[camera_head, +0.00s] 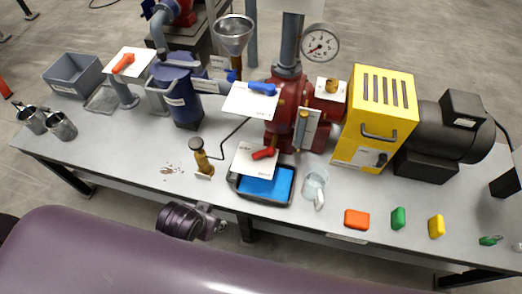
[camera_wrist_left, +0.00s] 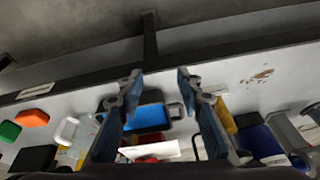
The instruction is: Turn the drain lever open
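A red lever (camera_head: 264,153) sits on a white labelled plate (camera_head: 250,165) low at the front of the red pump body. Below it is a black tray with a blue bottom (camera_head: 265,187). I take this red lever to be the drain lever; its label is too small to read. In the left wrist view, the lever (camera_wrist_left: 147,160) shows dimly beyond the tray (camera_wrist_left: 148,117). My left gripper (camera_wrist_left: 158,82) has its two fingers wide apart with nothing between them. The tray shows between the fingers. My right gripper is not in view.
A blue lever (camera_head: 262,88) and an orange lever (camera_head: 123,63) sit on other white plates. A brass-coloured tool (camera_head: 201,157) stands left of the tray, a clear jug (camera_head: 315,187) right of it. A yellow housing (camera_head: 377,115) is farther right. The table's front left is mostly clear.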

